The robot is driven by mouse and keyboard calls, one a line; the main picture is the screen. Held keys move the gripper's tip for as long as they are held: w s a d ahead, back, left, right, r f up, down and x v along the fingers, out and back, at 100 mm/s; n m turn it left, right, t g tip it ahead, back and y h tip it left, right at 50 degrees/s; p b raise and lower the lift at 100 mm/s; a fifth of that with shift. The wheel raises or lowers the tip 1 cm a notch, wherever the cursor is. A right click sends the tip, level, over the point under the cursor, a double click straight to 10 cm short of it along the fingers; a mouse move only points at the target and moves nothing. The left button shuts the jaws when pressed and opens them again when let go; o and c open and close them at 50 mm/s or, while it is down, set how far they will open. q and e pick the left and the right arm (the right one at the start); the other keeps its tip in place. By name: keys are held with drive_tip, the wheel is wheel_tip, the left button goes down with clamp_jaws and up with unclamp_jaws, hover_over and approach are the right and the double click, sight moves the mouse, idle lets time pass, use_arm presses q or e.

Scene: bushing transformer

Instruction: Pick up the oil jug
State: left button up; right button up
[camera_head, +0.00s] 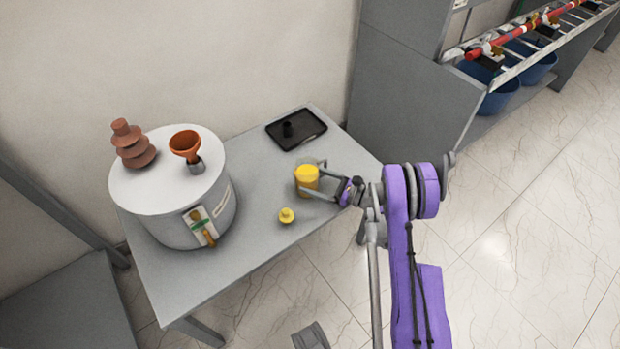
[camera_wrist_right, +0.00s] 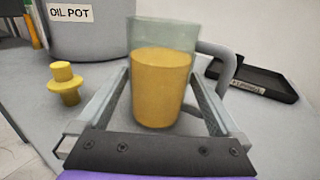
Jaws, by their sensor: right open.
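The oil jug (camera_head: 307,180) stands upright on the grey table (camera_head: 262,240). It is a clear jug with yellow oil in it, and in the right wrist view the jug (camera_wrist_right: 161,88) shows a grey handle on its right. My right gripper (camera_head: 311,179) is open, with its two fingers reaching along either side of the jug. In the right wrist view the jug stands between the open fingers, with some room on each side. I cannot tell whether either finger touches it. My left gripper is not in view.
A yellow stopper (camera_head: 286,215) stands on the table near the jug. A large grey oil pot (camera_head: 170,195) with a brown bushing (camera_head: 132,146) and an orange funnel (camera_head: 185,146) on top is at the left. A black tray (camera_head: 305,132) lies at the back.

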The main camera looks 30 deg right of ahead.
sight(302, 176)
drive_tip(key=x, duration=0.4)
drive_tip(key=shift+a, duration=0.15)
drive_tip(key=shift+c, duration=0.3)
